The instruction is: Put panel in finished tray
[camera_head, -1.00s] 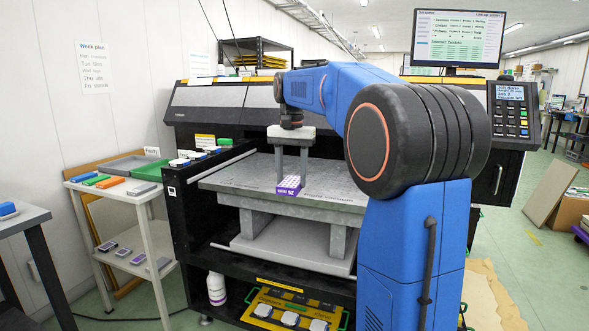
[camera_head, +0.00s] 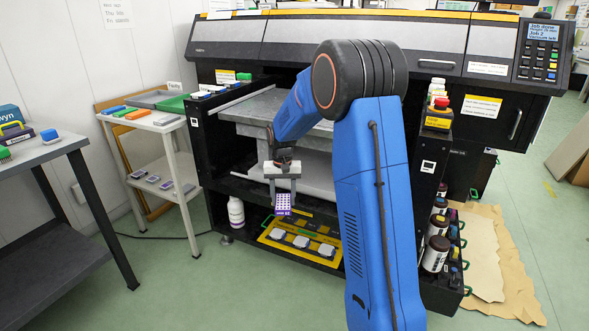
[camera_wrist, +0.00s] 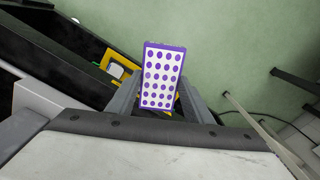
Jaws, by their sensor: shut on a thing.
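The panel (camera_head: 284,202) is a small purple block with a white face of purple dots. My gripper (camera_head: 283,196) is shut on it and holds it in the air in front of the printer's lower shelf. In the wrist view the panel (camera_wrist: 162,78) stands out between my gripper's two grey fingers (camera_wrist: 160,95), dotted face to the camera. I cannot read which tray is the finished one.
A black printer (camera_head: 225,150) fills the middle. Several small panels lie on the side table's lower shelf. A dark table (camera_head: 60,150) stands at far left. Green floor is free between.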

